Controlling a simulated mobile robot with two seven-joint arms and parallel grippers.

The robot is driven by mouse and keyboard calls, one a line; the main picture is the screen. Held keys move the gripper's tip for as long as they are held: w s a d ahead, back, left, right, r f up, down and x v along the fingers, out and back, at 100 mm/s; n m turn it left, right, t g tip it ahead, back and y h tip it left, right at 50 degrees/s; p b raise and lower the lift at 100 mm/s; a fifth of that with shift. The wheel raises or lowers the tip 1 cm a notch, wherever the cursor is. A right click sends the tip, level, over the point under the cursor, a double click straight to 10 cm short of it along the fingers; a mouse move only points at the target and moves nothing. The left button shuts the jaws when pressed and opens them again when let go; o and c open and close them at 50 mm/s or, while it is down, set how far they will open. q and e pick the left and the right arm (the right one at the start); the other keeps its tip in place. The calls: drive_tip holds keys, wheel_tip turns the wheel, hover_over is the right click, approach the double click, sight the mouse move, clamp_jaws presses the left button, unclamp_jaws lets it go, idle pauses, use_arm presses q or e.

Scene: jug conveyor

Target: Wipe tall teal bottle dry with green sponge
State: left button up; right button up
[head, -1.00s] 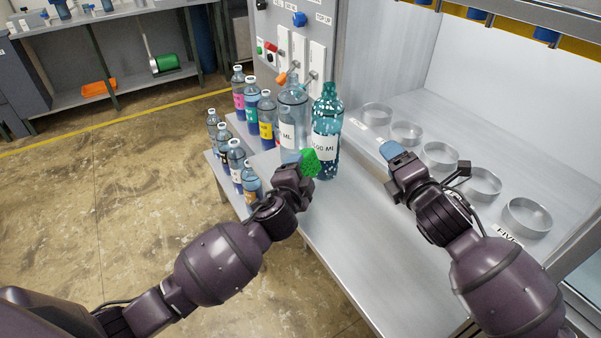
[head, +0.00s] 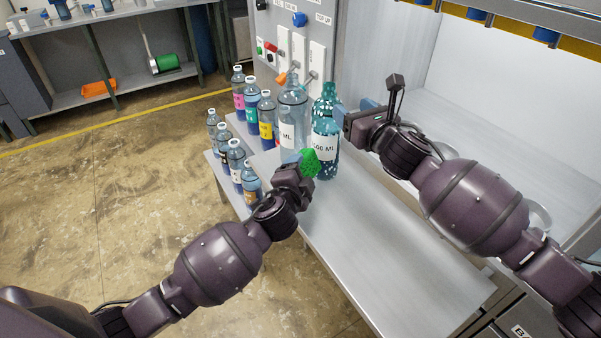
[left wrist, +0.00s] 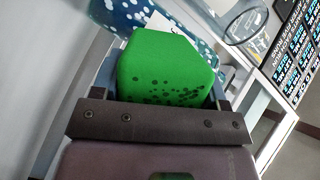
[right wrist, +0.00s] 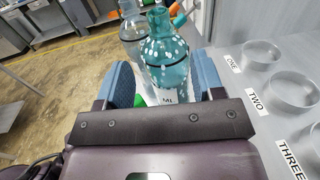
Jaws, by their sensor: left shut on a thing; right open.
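The tall teal bottle (head: 326,150) stands upright on the metal bench, speckled with drops and bearing a white label. The green sponge (head: 311,163) is in my left gripper (head: 300,160), just in front of the bottle; in the left wrist view the sponge (left wrist: 165,68) fills the jaws, with the speckled bottle (left wrist: 125,15) behind it. My right gripper (head: 352,108) is open at the bottle's right side. In the right wrist view the teal bottle (right wrist: 166,62) shows between its blue fingers (right wrist: 163,85); I cannot tell whether they touch it.
A clear large bottle (head: 291,112) stands close to the left of the teal one. Several small bottles (head: 251,110) stand further left. Round holders labelled ONE (right wrist: 260,55), TWO (right wrist: 292,90) and THREE lie to the right. The bench front (head: 400,250) is clear.

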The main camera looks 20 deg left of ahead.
sight(332, 95)
drive_tip(key=shift+x, duration=5.25)
drive_tip(key=shift+c, duration=0.4)
drive_tip(key=c, duration=1)
drive_tip(key=shift+f, duration=0.1)
use_arm(q)
drive_tip(key=shift+w, duration=0.1)
use_arm(e)
drive_tip(key=shift+f, duration=0.1)
